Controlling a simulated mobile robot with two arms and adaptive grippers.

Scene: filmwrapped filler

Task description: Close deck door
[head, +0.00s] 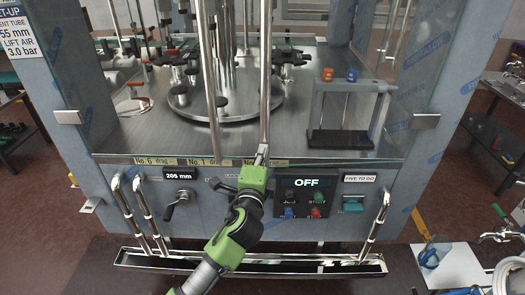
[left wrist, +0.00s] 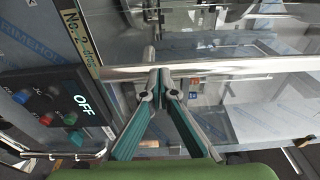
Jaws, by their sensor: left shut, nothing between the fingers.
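The deck door is the clear front of the machine. Its glass is hard to make out, so I cannot tell how far it stands open. Two upright chrome bars, a left one (head: 208,85) and a right one (head: 266,85), stand at its front. My left gripper (head: 262,154) is shut and empty at the lower end of the right bar, just above the control panel. In the left wrist view, the closed fingertips (left wrist: 157,76) overlap the chrome bar (left wrist: 230,68); I cannot tell whether they touch it. My right gripper is not in view.
Below the deck are a black crank (head: 178,203), a panel reading OFF (head: 305,196) and chrome grab rails at left (head: 145,212) and right (head: 376,222). A metal trough (head: 300,264) runs along the bottom.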

